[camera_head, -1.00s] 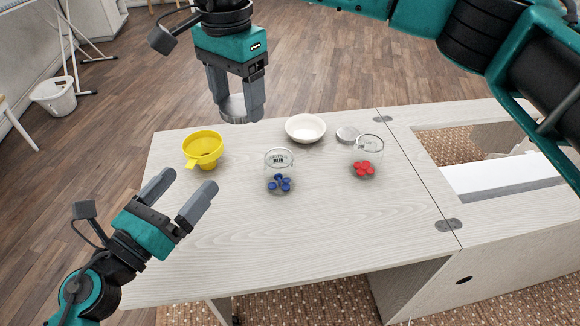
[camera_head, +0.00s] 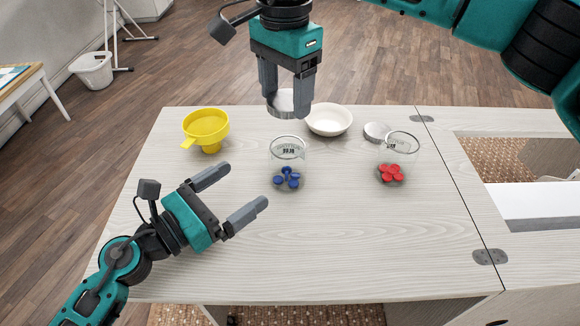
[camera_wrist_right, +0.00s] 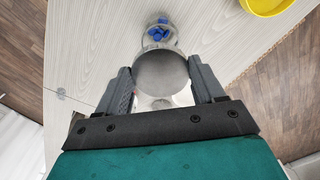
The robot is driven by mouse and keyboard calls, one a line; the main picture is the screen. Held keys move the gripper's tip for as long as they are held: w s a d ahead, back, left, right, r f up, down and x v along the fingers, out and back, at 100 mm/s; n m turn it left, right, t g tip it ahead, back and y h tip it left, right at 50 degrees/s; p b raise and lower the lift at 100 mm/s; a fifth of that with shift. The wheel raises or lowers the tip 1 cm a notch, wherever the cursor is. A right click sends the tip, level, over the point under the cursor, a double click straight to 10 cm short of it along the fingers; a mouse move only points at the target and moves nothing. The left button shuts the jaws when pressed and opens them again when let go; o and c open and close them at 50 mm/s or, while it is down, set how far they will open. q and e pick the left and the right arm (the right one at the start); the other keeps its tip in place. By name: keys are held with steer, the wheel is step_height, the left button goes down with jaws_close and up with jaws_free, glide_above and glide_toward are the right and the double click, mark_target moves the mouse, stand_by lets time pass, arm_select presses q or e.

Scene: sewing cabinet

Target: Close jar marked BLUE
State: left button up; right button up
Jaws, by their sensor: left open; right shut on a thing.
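A clear glass jar (camera_head: 288,157) with several blue pieces (camera_head: 287,177) stands upright and open-topped mid-table. Its small dark label is too small to read. My right gripper (camera_head: 287,104) is shut on a round grey metal lid (camera_head: 286,99). It holds the lid above the table, behind the jar in the head view and apart from it. In the right wrist view the lid (camera_wrist_right: 160,76) sits between the fingers and partly covers the jar, with blue pieces (camera_wrist_right: 160,31) showing beyond it. My left gripper (camera_head: 240,189) is open and empty, left of the jar.
A yellow funnel (camera_head: 207,128) stands at the back left and a white bowl (camera_head: 329,121) at the back. Another grey lid (camera_head: 376,132) lies near an open glass jar with red pieces (camera_head: 391,173) on the right. The table front (camera_head: 330,250) is clear.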

mark_target(274, 163)
arm_select(q)
steer(key=shift+w+d, duration=0.1)
steer(key=x, duration=1.2)
steer(key=c, duration=1.4)
arm_select(e)
steer(key=shift+f, duration=2.5)
steer(key=shift+f, duration=0.9)
steer(key=shift+f, duration=0.5)
